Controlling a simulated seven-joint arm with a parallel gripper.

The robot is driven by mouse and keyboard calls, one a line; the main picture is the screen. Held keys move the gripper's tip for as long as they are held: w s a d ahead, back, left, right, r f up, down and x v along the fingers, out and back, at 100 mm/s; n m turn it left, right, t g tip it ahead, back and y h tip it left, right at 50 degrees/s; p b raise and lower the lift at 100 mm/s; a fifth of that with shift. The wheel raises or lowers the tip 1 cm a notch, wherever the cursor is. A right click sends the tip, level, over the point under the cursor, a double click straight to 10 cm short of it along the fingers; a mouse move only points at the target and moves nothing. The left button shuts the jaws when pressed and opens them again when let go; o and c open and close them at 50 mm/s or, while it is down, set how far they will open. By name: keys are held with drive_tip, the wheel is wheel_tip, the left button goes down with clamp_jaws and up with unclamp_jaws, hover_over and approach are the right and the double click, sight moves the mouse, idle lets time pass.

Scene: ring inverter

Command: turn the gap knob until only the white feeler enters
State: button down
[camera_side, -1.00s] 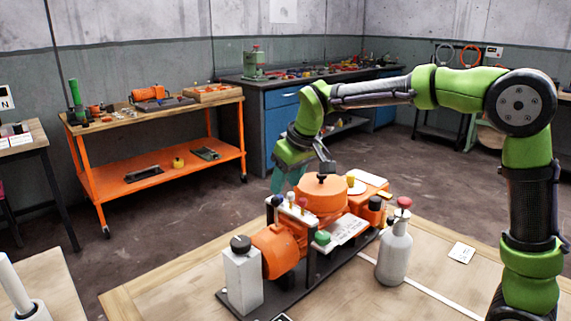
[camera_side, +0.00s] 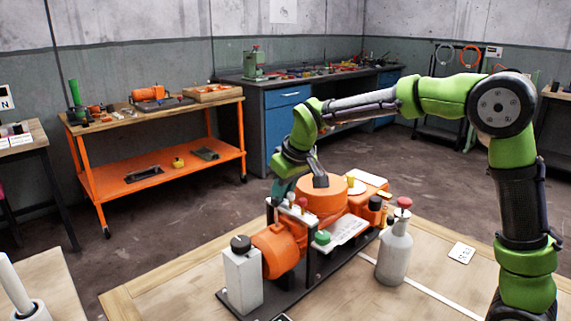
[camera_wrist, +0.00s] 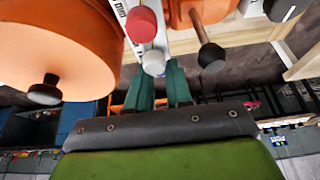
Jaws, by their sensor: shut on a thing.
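My gripper (camera_side: 281,190) is low over the white feeler rack (camera_side: 293,210), just left of the round orange housing (camera_side: 322,194). In the wrist view its teal fingers (camera_wrist: 163,80) are close together at a white round handle (camera_wrist: 153,62), which looks like the white feeler and seems gripped. A red handle (camera_wrist: 140,25) stands beside it in the rack. A black knob (camera_side: 240,243) tops the white post at the device's left end, and a green knob (camera_side: 322,237) sits in front. I cannot tell which knob sets the gap. The feeler's lower end is hidden.
In the wrist view the orange housing (camera_wrist: 60,45) is close on the left, and a dark knob on a stem (camera_wrist: 211,57) on the right. A grey bottle with a red cap (camera_side: 394,255) stands right of the device. The table's front right is mostly clear.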

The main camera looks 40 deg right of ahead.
drive_tip(key=shift+r, duration=1.45)
drive_tip(key=c, duration=1)
unclamp_jaws()
drive_tip(key=v, duration=1.6)
drive_tip(key=shift+s+r, duration=0.25)
drive_tip(key=shift+r, duration=0.1)
